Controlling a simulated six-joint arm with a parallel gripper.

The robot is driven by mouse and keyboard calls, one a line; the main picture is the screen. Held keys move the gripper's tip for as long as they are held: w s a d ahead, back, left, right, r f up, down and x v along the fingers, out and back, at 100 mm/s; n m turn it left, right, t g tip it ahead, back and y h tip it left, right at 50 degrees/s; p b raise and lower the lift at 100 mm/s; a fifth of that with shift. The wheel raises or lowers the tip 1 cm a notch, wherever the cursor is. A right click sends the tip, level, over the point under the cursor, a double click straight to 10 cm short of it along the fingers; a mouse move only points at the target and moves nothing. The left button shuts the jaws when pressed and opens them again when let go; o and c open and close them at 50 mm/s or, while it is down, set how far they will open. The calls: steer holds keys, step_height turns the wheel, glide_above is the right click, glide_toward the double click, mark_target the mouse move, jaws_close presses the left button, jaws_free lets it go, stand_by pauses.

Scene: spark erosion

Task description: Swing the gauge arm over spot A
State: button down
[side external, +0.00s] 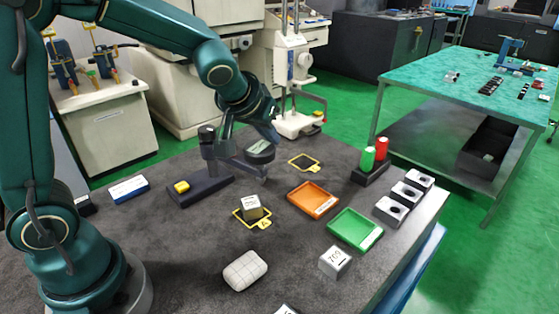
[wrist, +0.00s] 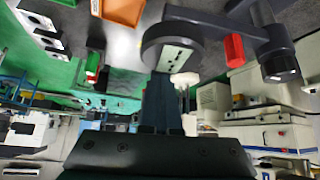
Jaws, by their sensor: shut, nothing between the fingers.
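The gauge has a dark base (side external: 200,187) with a yellow button, an upright post (side external: 208,150) and a dark arm (side external: 240,168) reaching right. Its round dial head (wrist: 172,45) and a red grip (wrist: 234,48) show in the wrist view. My gripper (wrist: 160,78) is shut and empty, with its tips close to the dial head; whether they touch I cannot tell. In the side view, my gripper (side external: 272,137) is beside the dial head. A grey block (side external: 251,206) stands on a yellow-outlined spot (side external: 238,219), whose tag seems to read A. Another outlined spot (side external: 305,162) is empty.
An orange tray (side external: 313,199) and a green tray (side external: 355,229) lie to the right. Red and green cylinders (side external: 381,148) stand in a dark holder. Several grey blocks (side external: 405,194) line the right edge. A white eraser-like block (side external: 245,270) and a numbered block (side external: 335,261) are in front.

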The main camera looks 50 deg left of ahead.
steer(key=shift+s+d+f, duration=0.1)
steer(key=shift+s+d, duration=0.2)
steer(key=shift+s, duration=0.7)
steer(key=shift+s+d, duration=0.25)
steer(key=shift+s, duration=0.75)
steer(key=w, duration=0.4)
step_height(320, 180, up, 8)
glide_above(261, 149)
steer(key=s, duration=0.3)
steer(key=shift+w+r, duration=0.15)
steer(key=shift+r, duration=0.05)
